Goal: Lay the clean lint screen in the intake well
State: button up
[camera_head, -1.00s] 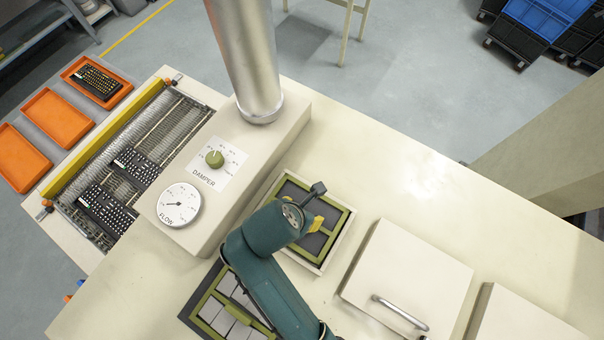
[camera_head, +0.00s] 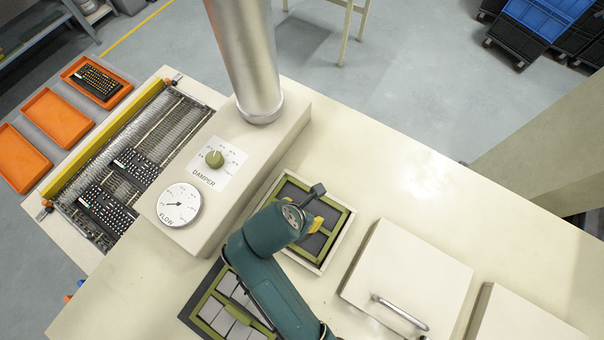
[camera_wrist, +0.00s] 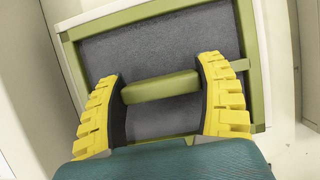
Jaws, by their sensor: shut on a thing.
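My gripper (camera_wrist: 162,72) is shut on the green handle bar (camera_wrist: 160,87) of a green-framed screen with a dark grey face (camera_wrist: 165,40). In the head view this dark screen (camera_head: 291,192) lies within the cream rim of the intake well (camera_head: 339,243). The rim also shows in the wrist view (camera_wrist: 264,55). I cannot tell whether the screen rests fully on the bottom of the well. A second green-framed screen with light grey panes (camera_head: 222,323) lies at the lower left, partly hidden by my arm. I cannot tell from looks alone which screen is the clean one.
A cream housing with a damper knob (camera_head: 214,158) and a flow gauge (camera_head: 179,204) stands left of the well, under a metal duct (camera_head: 243,60). A cream lid with a handle (camera_head: 410,275) lies to the right. The upper right of the worktop is clear.

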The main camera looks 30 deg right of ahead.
jog(key=shift+f, duration=0.15)
jog(key=shift+f, duration=0.65)
jog(key=shift+f, duration=0.15)
dwell(0.6)
jog(key=o, duration=1.3)
jog(key=shift+c, duration=0.2)
notch_tip(320, 180, up, 6)
jog(key=v, duration=1.2)
